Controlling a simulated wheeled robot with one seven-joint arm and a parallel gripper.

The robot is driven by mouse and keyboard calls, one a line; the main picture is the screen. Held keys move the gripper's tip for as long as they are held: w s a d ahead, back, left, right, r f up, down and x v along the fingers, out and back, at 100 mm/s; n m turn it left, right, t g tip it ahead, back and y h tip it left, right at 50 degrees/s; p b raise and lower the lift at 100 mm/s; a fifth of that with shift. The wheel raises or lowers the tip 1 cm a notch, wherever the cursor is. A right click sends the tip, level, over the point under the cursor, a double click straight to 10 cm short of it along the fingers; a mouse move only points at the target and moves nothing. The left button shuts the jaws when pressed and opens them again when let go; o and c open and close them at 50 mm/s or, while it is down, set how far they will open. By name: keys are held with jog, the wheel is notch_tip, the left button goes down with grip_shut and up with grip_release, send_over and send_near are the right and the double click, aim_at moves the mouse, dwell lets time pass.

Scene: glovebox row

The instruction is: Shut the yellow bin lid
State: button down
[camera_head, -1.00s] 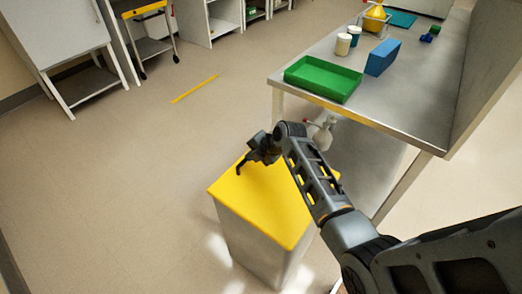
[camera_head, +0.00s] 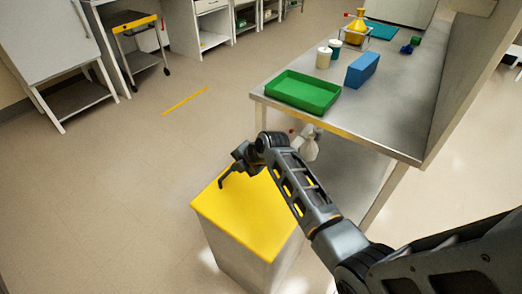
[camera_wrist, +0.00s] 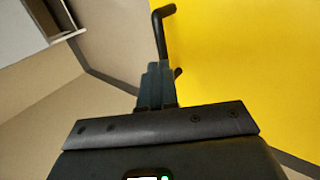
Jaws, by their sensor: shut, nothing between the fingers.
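The yellow bin lid (camera_head: 250,215) lies flat on top of the grey-white bin (camera_head: 236,252) in the head view and looks shut, with no gap seen along the near edges. My gripper (camera_head: 232,172) is at the lid's far left corner, with its fingers shut and empty. In the wrist view, the shut fingers (camera_wrist: 157,70) are beside a dark bar handle (camera_wrist: 160,32) at the edge of the lid (camera_wrist: 240,60). I cannot tell whether they touch it. My arm hides part of the lid's right side.
A steel bench (camera_head: 385,110) stands behind and right of the bin, holding a green tray (camera_head: 302,92), a blue box (camera_head: 362,69) and small jars. A spray bottle (camera_head: 308,146) is near the bench's front. Open floor (camera_head: 110,200) lies to the left.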

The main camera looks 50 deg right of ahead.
jog(key=v, duration=1)
jog(key=shift+w+r, duration=0.25)
jog(key=shift+r, duration=0.15)
jog(key=s+a+f+m+t+h, duration=0.15)
jog(key=s+a+m, duration=0.3)
jog(key=s, duration=0.45)
jog(key=s+a+f+m+t+h, duration=0.1)
jog(key=s+a+f+m, duration=0.1)
jog(key=s+a+m, duration=0.5)
jog(key=s+a+r+m+t+y, duration=0.1)
jog(key=s+a+r+m+t, duration=0.1)
jog(key=s+r, duration=0.7)
jog(key=s+a+r+m+t+y, duration=0.1)
jog(key=s+a+r+m+t, duration=0.2)
jog(key=s+r, duration=0.6)
jog(key=s+a+m, duration=0.2)
jog(key=a, duration=0.1)
jog(key=shift+a+r, duration=0.25)
jog(key=shift+a, duration=0.15)
